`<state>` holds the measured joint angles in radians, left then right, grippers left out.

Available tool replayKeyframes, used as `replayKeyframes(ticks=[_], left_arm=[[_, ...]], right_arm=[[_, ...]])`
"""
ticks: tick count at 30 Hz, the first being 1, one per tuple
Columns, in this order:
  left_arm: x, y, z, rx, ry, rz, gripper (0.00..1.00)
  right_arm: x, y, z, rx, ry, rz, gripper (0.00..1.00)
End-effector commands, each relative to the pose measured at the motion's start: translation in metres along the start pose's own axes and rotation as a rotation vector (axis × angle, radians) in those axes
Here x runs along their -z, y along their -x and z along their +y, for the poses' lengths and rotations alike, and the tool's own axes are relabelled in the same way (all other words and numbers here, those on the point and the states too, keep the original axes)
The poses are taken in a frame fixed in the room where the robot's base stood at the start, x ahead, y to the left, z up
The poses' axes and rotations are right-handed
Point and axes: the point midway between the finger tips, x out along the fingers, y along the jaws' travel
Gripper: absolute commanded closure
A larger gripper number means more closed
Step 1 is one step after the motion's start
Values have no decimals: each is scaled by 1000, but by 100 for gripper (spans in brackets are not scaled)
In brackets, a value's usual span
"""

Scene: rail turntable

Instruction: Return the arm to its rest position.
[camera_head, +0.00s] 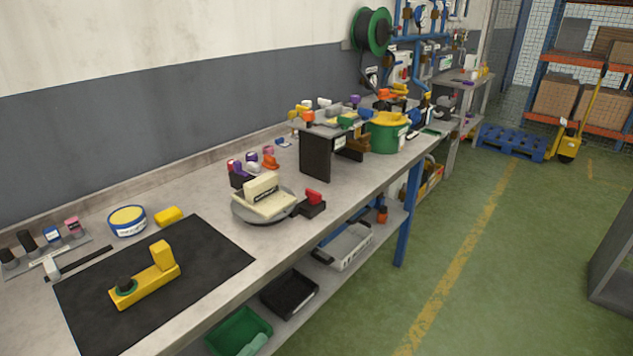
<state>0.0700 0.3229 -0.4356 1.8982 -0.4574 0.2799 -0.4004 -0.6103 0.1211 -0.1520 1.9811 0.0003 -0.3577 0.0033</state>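Neither of my grippers and no part of my arms shows in the head view. The long grey workbench (205,195) runs from the lower left to the upper right. A round grey turntable (240,213) sits on it near the middle, with a cream block-shaped piece (263,195) on top. A small dark piece with a red top (313,199) is at the turntable's right side. A yellow L-shaped part with a dark knob (146,285) lies on a black mat (205,252) at the left front.
A dark raised stand (317,158) and a green tub with a yellow lid (388,132) stand farther along the bench. A blue-yellow round tin (127,221) is near the wall. Bins, including a green one (238,331), fill the lower shelf.

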Motion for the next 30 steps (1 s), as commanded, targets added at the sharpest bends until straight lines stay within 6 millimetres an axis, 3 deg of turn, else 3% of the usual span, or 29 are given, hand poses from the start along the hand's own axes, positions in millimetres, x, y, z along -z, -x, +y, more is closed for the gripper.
replayKeyframes(ticks=[3,7,12,16,21,30], left_arm=[[-26,45,31,-37,263,-242,46],[-46,106,70,-69,540,-510,46],[-50,198,121,-94,864,-846,46],[-41,251,146,-98,1027,-1030,46],[-32,286,160,-98,1128,-1149,46],[-30,291,162,-98,1143,-1166,46]], right_arm=[[8,1,1,-2,2,15,49],[14,2,2,-4,4,25,49],[21,3,2,-6,6,38,49],[24,4,3,-7,6,44,49],[24,4,3,-7,6,45,49],[23,5,3,-7,5,43,49]])
